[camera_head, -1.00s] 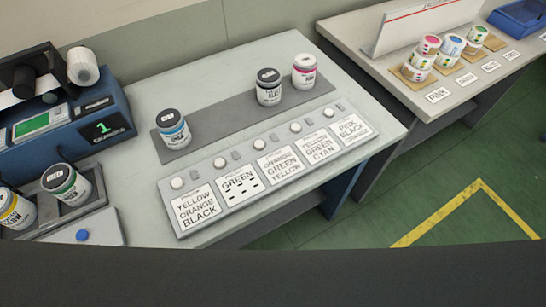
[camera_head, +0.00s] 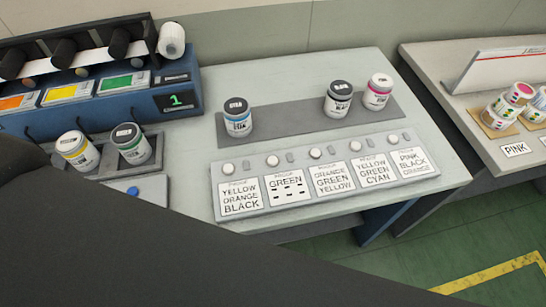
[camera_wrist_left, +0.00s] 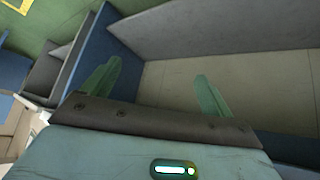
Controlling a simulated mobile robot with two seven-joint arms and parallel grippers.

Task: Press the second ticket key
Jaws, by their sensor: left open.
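The ticket panel (camera_head: 325,178) is a long pale strip at the front of the table in the head view, with a row of several round white keys above printed tickets. The second key from the left (camera_head: 272,160) sits above the GREEN ticket (camera_head: 287,188), which has dark marks under its word. The first key (camera_head: 228,167) is above the YELLOW ORANGE BLACK ticket (camera_head: 240,197). My left gripper (camera_wrist_left: 157,80) shows only in the left wrist view, with its green fingers apart and nothing between them. No key shows in that view. My right gripper is not in view.
Behind the panel, a grey mat (camera_head: 290,122) holds blue-, black- and pink-labelled jars. At left are a blue machine (camera_head: 185,95) showing 1, yellow and green jars in a tray, and a blue button (camera_head: 133,191). A large dark shape hides the lower left.

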